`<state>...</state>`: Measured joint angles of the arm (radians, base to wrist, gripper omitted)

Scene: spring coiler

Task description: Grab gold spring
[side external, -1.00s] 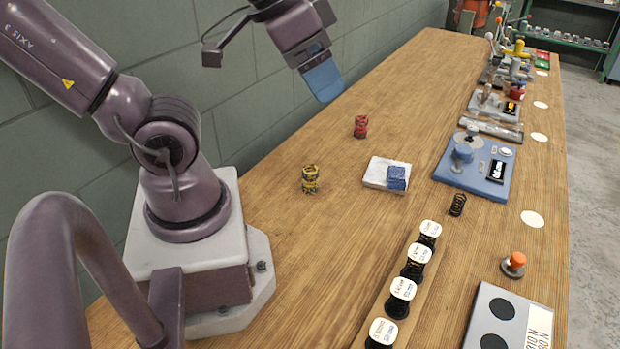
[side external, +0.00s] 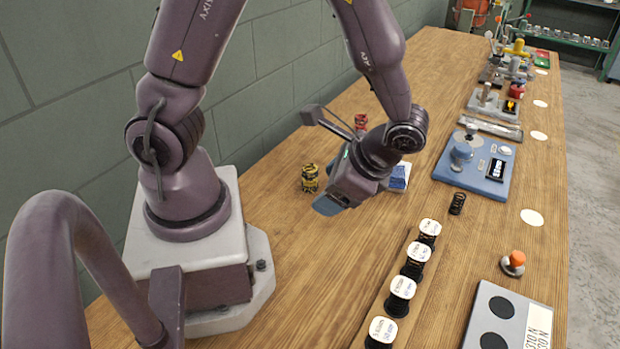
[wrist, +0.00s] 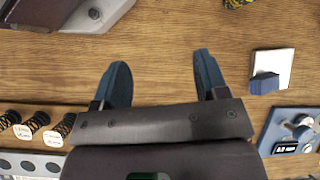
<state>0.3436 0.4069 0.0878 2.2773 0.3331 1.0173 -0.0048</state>
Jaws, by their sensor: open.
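A yellow-and-black coiled piece (side external: 310,178), which looks like the gold spring, stands on the wooden table left of my gripper (side external: 328,205). In the wrist view it is cut off at the top edge (wrist: 238,3). My gripper is open and empty, with its two blue fingers (wrist: 162,68) spread over bare wood. In the wrist view the piece lies beyond the fingertips, up and to the right, apart from them. In the side view my gripper hangs above the table, pointing down and left.
A red coiled piece (side external: 361,121) stands behind my wrist. A white pad with a blue block (wrist: 272,75) is right of the fingers. A blue device (side external: 478,165), a dark spring (side external: 457,203) and several white-topped spools (side external: 402,288) stand to the right.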

